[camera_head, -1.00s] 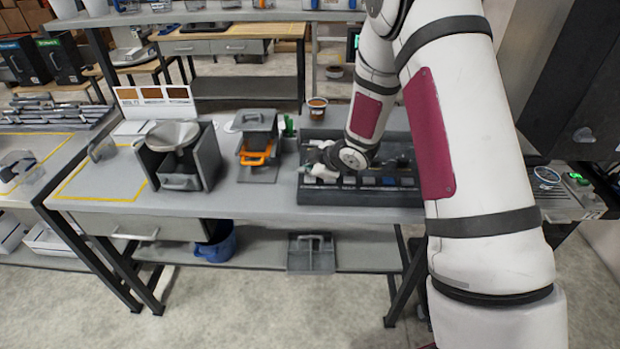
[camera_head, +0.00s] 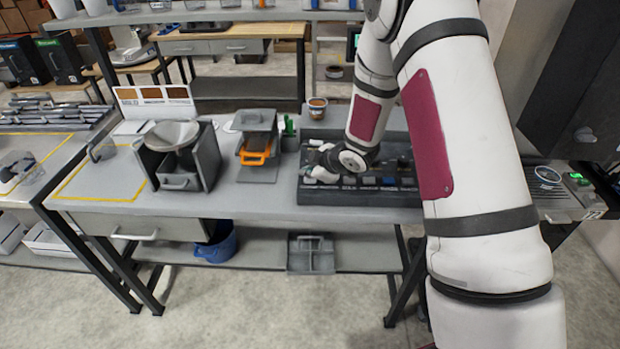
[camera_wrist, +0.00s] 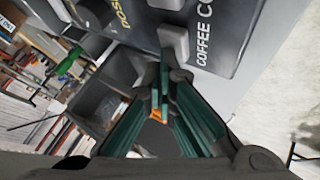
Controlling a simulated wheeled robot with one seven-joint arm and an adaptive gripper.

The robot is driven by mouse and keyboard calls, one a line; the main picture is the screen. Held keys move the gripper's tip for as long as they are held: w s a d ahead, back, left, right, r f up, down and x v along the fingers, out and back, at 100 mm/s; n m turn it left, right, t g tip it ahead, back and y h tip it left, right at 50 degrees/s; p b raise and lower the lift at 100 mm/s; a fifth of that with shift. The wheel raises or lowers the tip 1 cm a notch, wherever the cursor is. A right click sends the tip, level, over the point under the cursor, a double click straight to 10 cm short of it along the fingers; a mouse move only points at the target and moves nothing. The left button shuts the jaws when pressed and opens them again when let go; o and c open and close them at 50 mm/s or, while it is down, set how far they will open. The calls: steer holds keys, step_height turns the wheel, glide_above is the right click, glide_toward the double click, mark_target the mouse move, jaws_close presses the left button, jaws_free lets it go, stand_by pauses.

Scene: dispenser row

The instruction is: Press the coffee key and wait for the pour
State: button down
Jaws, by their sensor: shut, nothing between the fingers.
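A dark control panel (camera_head: 400,198) with a row of keys lies on the bench, in front of my arm in the head view. In the wrist view, a label reading "COFFEE" (camera_wrist: 204,42) is printed beside a light grey key (camera_wrist: 175,40). My gripper (camera_wrist: 164,75) is shut and empty, its fingertips right at that key's near edge. I cannot tell whether they touch it or whether the key is down. No pour is visible.
Left of the panel stand a grey unit with an orange handle (camera_head: 256,157) and a box with a metal funnel (camera_head: 173,136). A small brown-topped cup (camera_head: 317,107) stands behind the panel. A dark machine (camera_head: 580,90) is at right.

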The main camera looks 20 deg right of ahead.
mark_target(308, 180)
steer(key=shift+f, duration=0.2)
stand_by(0.5)
steer(key=shift+r+p, duration=0.3)
steer(key=shift+r, duration=0.65)
steer(key=shift+r+p, duration=0.85)
steer(key=shift+r, duration=1.6)
